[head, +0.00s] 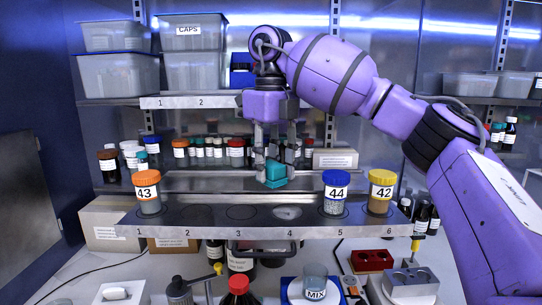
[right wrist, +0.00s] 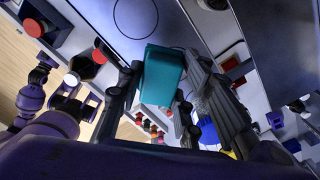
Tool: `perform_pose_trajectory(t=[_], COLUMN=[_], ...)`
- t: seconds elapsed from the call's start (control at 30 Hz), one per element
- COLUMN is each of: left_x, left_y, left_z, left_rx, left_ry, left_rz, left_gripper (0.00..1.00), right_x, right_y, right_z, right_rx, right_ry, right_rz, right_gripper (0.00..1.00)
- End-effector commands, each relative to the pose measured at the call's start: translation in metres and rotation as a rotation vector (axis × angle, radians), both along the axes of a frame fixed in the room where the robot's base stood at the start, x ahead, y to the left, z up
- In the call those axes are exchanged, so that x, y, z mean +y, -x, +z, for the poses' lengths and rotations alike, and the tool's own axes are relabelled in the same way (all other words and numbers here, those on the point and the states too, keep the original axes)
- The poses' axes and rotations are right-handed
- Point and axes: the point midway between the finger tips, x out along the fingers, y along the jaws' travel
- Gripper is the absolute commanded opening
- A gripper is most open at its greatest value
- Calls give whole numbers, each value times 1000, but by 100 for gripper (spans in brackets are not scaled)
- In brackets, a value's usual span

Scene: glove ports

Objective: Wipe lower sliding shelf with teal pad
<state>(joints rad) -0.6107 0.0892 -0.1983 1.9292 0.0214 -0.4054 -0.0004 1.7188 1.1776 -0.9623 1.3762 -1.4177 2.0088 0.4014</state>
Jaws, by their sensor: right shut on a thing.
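My right gripper (head: 272,176) points down over the lower sliding shelf (head: 190,221), its fingers shut on the teal pad (head: 268,174). In the head view the pad appears behind the front row, around positions 3 and 4; I cannot tell whether it touches the shelf. In the right wrist view the teal pad (right wrist: 163,75) sits between the two fingers. A pale smear (head: 288,212) lies at position 4. Position 3 is empty. My left gripper is not in the head view.
An orange-lidded jar 43 (head: 148,198) stands at position 1, a blue-lidded jar 44 (head: 335,199) at 5, and a yellow-lidded jar 42 (head: 381,198) at 6. An upper shelf (head: 170,102) with grey bins is above. Bottles and a MIX beaker (head: 316,282) stand below.

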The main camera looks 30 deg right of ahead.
Motion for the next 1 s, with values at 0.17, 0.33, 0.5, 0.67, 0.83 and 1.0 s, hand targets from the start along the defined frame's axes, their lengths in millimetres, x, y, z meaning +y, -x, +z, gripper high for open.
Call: perform_pose_trajectory(t=[0.17, 0.33, 0.5, 0.67, 0.83, 1.0], left_x=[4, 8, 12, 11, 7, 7], left_y=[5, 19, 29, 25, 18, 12], left_z=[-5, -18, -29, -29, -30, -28], left_rx=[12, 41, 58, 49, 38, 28], left_ry=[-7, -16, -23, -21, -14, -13], left_rz=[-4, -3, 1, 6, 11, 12], left_gripper=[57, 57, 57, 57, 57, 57], right_x=[0, 0, 0, 0, 0, 0], right_y=[0, -2, -1, 0, 0, 1], right_z=[-3, -20, -40, -53, -59, -59], right_rx=[0, 7, 7, 5, 1, -2], right_ry=[-1, 0, 1, 0, -1, 0], right_rz=[1, 1, 1, 2, 1, 1], right_gripper=[13, 13, 13, 13, 13, 13])
